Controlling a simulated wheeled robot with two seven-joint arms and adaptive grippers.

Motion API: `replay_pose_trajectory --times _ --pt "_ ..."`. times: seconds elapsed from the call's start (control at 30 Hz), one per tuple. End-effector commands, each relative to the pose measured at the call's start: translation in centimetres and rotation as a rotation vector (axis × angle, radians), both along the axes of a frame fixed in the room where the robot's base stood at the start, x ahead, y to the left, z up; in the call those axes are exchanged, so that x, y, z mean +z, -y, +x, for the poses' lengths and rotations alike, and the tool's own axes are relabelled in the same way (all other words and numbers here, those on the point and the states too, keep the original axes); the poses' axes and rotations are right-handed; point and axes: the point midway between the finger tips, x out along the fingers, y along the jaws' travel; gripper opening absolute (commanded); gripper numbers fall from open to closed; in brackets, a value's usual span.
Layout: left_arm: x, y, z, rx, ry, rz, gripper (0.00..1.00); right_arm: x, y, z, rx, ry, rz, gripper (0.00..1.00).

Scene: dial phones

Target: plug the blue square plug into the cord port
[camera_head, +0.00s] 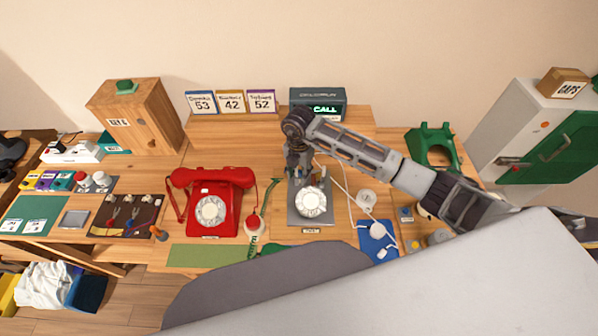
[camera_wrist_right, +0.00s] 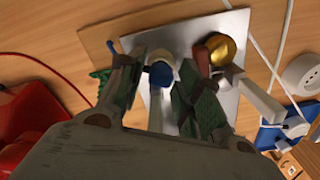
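My right gripper (camera_head: 300,180) points down over the grey metal plate (camera_head: 322,216) with the white dial (camera_head: 311,201). In the right wrist view its two green-padded fingers (camera_wrist_right: 160,85) stand apart on either side of a blue-ended piece (camera_wrist_right: 160,73) with a pale stem. I cannot tell whether the fingers press on it, or whether it is the blue square plug. I cannot make out the cord port for certain. My left gripper is not in view.
A red dial phone (camera_head: 211,197) stands to the left. A green phone shell (camera_head: 432,147) is at the back right. A white round piece (camera_head: 366,199) and a blue mat (camera_head: 372,244) with a white cable lie right of the plate. The display box (camera_head: 318,104) stands behind.

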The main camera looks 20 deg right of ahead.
Motion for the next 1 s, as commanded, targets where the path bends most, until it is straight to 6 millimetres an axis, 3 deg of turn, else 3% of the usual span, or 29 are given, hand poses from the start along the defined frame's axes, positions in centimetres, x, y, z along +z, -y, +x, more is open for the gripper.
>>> replay_pose_trajectory --times 0.57,1.0 --pt "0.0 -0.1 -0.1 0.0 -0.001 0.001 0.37 0.8 0.0 0.1 0.0 0.001 0.001 0.46" --pt "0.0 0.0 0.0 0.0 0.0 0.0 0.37 6.3 0.0 0.1 0.001 0.004 0.001 0.46"
